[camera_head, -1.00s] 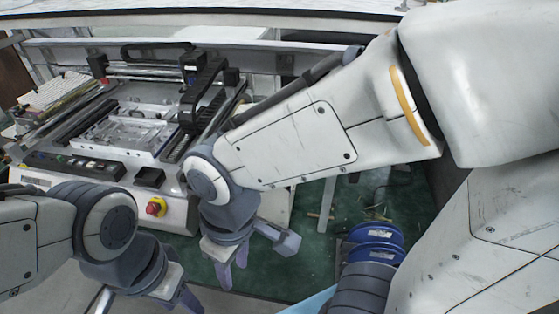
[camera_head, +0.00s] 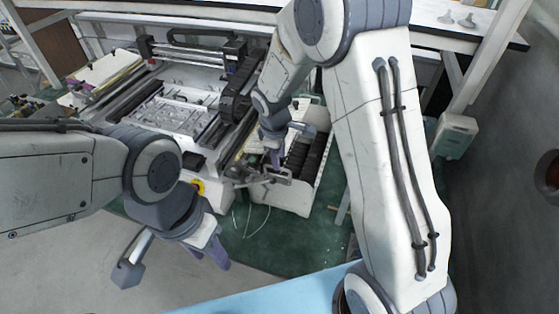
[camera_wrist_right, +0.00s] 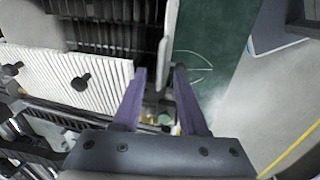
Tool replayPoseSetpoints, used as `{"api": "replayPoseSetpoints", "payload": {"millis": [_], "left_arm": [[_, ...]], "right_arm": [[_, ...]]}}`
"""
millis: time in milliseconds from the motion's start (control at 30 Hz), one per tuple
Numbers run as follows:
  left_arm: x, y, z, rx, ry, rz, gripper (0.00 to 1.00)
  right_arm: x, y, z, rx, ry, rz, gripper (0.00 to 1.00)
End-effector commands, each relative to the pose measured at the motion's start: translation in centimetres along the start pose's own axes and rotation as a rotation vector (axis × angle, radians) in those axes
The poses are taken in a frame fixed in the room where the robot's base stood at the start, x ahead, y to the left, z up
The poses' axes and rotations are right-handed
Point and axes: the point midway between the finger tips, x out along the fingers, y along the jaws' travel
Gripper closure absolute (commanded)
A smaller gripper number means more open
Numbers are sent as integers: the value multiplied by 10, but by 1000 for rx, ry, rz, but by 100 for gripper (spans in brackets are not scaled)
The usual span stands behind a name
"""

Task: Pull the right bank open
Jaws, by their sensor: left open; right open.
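A white open-topped unit with dark slots inside, which may be the right bank (camera_head: 322,150), stands on the green floor to the right of the machine. My right gripper (camera_head: 274,158) is over its near left part, fingers pointing down. In the right wrist view, the open purple fingers (camera_wrist_right: 160,72) are apart, beside a white ridged panel (camera_wrist_right: 50,68) with a black knob (camera_wrist_right: 81,82). Dark slotted racks (camera_wrist_right: 115,30) lie beyond the panel. I cannot tell whether the fingers touch anything. My left gripper (camera_head: 205,255) is open and empty at the lower left, away from the unit.
The machine with its metal bed (camera_head: 175,115) stands left of the unit. Grey metal parts (camera_head: 265,176) lie at the unit's near side. A light blue surface (camera_head: 265,293) is at the bottom. The grey floor at the lower left is clear.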

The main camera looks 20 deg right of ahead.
Motion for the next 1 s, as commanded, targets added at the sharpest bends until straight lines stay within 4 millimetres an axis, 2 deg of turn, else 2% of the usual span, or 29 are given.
{"api": "replayPoseSetpoints", "payload": {"millis": [100,233,600,667,700,733,1000], "left_arm": [[-4,0,0,0,0,0,50],[-6,0,0,0,0,0,50],[-6,0,0,0,0,0,50],[-6,0,0,0,0,0,50],[-6,0,0,0,0,0,50],[-6,0,0,0,0,0,50],[-6,0,0,0,0,0,50]], "right_arm": [[19,0,1,0,-3,-3,58],[32,0,0,0,-1,-1,58],[38,0,0,2,1,0,58],[38,0,0,2,1,0,81],[38,0,0,1,1,0,96],[37,0,0,1,1,0,100],[37,0,0,1,1,0,100]]}}
